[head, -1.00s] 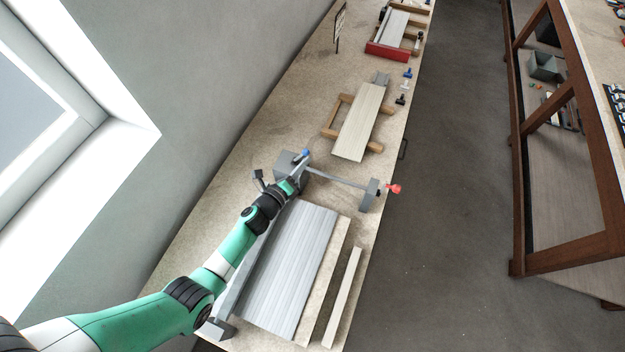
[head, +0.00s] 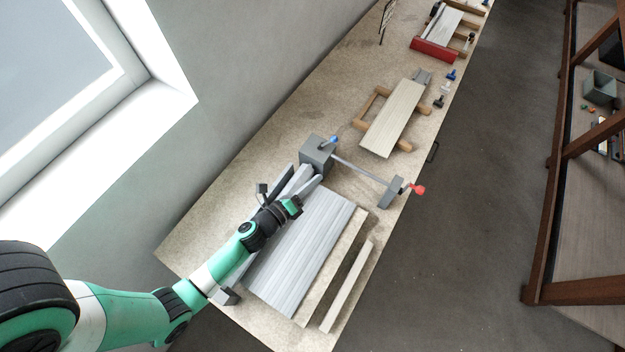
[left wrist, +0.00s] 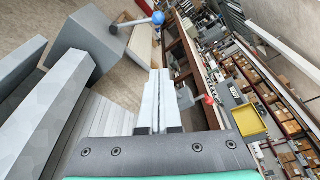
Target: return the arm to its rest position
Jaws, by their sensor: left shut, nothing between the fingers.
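My left arm comes in from the lower left in the head view. The blue knob (head: 333,139) is on the clamp block, and also shows in the left wrist view (left wrist: 157,18). The red knob (head: 418,189) sits at the far end of the clamp bar. My right gripper is out of view.
A pale board (head: 393,120) lies on a wooden frame further along the bench (head: 265,150). A red-edged fixture (head: 435,50) stands beyond it. A loose pale strip (head: 347,285) lies by the bench edge. A wall and window are at the left, open floor (head: 470,240) at the right.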

